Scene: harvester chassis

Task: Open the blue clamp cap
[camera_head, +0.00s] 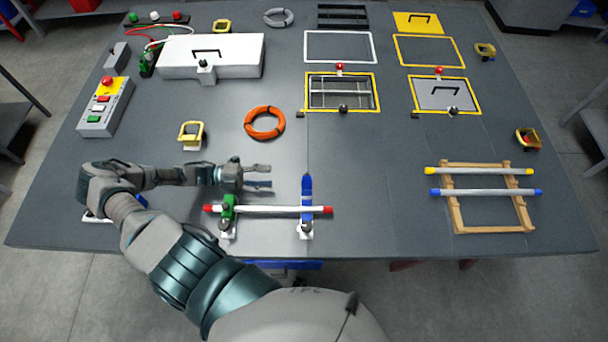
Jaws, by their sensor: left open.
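The blue clamp cap (306,191) stands upright on the right clamp, near the table's front edge. The clamp's white base (305,232) is under it. A white tube with red ends (270,209) lies across this clamp and the green clamp (227,208) at left. My left gripper (270,176) is open and empty. Its fingers point right, above and behind the tube, a little left of the blue cap and apart from it. My right gripper is not in view.
A wooden rack (456,217) with two tubes stands at right. An orange ring (264,123), a yellow-framed grille (376,92), a white box (245,58) and a button box (104,108) lie farther back. The table between the blue cap and the rack is clear.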

